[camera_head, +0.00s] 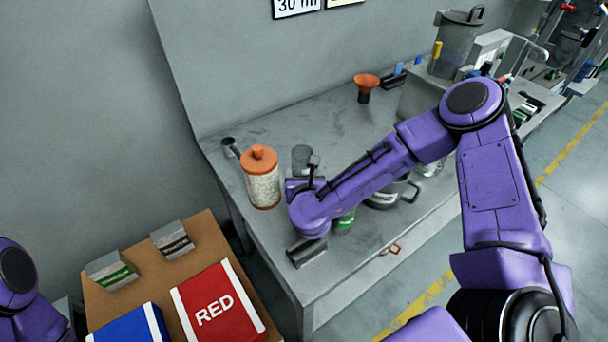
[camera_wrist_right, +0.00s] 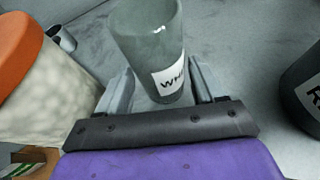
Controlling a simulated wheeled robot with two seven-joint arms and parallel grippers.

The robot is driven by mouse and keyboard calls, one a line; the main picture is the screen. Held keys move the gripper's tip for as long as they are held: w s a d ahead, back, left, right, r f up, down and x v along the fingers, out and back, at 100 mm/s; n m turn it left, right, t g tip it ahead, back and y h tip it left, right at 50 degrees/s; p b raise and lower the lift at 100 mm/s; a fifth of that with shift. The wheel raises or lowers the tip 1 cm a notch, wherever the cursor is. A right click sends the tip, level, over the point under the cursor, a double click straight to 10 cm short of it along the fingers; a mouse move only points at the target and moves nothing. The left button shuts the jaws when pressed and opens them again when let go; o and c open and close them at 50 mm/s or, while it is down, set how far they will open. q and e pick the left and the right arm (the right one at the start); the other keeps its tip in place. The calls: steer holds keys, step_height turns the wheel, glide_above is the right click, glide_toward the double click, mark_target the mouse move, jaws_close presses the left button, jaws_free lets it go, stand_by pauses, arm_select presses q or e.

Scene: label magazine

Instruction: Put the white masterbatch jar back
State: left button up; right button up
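The white masterbatch jar (camera_wrist_right: 152,45) is a grey, see-through cylinder with a label starting "WHI". It stands upright on the grey workbench (camera_head: 335,270), and in the head view the jar (camera_head: 301,156) shows just beyond my right gripper (camera_head: 302,182). In the right wrist view the fingers of my right gripper (camera_wrist_right: 160,92) stand on either side of the jar's lower part. A small gap shows at the left finger; contact at the right finger is unclear. Only a purple part of my left arm shows at the left edge of the head view; its gripper is out of sight.
An orange-lidded container of pale pellets (camera_head: 262,180) stands close left of the jar. A metal jug (camera_head: 383,196) and a green-labelled jar (camera_head: 343,222) are to the right. An orange funnel (camera_head: 366,84) stands farther back. A brown surface (camera_head: 150,282) with coloured boxes is at lower left.

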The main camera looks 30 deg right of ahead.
steer(key=shift+r, duration=0.1)
steer(key=shift+s+r, duration=0.1)
steer(key=shift+r, duration=0.05)
steer(key=v, duration=1.1)
steer(key=shift+s+a+b, duration=0.2)
steer(key=shift+s+b, duration=0.1)
steer(key=shift+s, duration=0.05)
steer(key=shift+r, duration=0.1)
